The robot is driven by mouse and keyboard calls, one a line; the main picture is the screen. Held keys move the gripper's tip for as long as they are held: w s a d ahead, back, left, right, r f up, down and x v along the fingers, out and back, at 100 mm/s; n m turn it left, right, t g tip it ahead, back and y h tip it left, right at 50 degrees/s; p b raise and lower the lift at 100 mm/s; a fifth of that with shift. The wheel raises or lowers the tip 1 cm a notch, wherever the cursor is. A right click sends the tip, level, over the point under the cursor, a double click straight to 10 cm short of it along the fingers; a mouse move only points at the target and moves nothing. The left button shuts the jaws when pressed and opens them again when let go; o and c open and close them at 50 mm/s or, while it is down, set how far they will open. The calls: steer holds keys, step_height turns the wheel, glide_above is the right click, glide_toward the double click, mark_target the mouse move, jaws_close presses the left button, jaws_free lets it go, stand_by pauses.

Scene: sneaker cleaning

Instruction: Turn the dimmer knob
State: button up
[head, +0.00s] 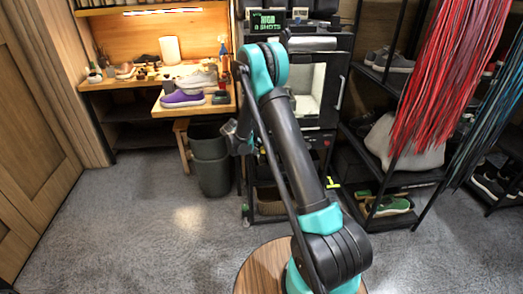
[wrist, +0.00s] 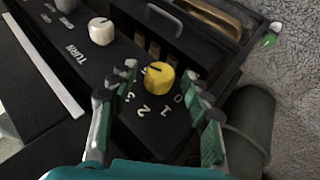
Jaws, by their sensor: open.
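In the wrist view a yellow knob (wrist: 159,77) stands on a black panel with the numbers 0 to 3 printed around its near side. A dark mark shows on its top. A white knob (wrist: 102,31) sits farther up and left, beside partly legible lettering. I cannot tell from any label which knob is the dimmer. My gripper (wrist: 160,84) is open, with its green-padded fingers on either side of the yellow knob. I see a gap on both sides and no clear contact. In the head view my gripper (head: 236,134) is by the black cabinet, partly behind my arm; the knobs cannot be made out there.
The black cabinet (head: 342,72) has a glass-fronted chamber and a display on top. A dark bin (head: 211,172) stands left of it. A lit workbench (head: 160,108) holds shoes. A shoe rack (head: 384,218) stands at right, under hanging red laces (head: 455,70). The left floor is clear.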

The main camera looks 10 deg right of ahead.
steer(key=shift+c, duration=0.4)
jaws_close()
steer(key=shift+a+f+n+t+h, duration=0.15)
steer(key=shift+f+n+t+h, duration=0.15)
steer(key=shift+h, duration=1.05)
steer(key=shift+a+f+n+t+h, duration=0.1)
steer(key=shift+n+t+h, duration=0.25)
steer(key=shift+h, duration=1.05)
steer(key=shift+a+f+n+t+h, duration=0.2)
steer(key=shift+n+h, duration=0.25)
steer(key=shift+h, duration=0.9)
steer(key=shift+o, duration=0.4)
jaws_free()
steer(key=shift+d, duration=0.1)
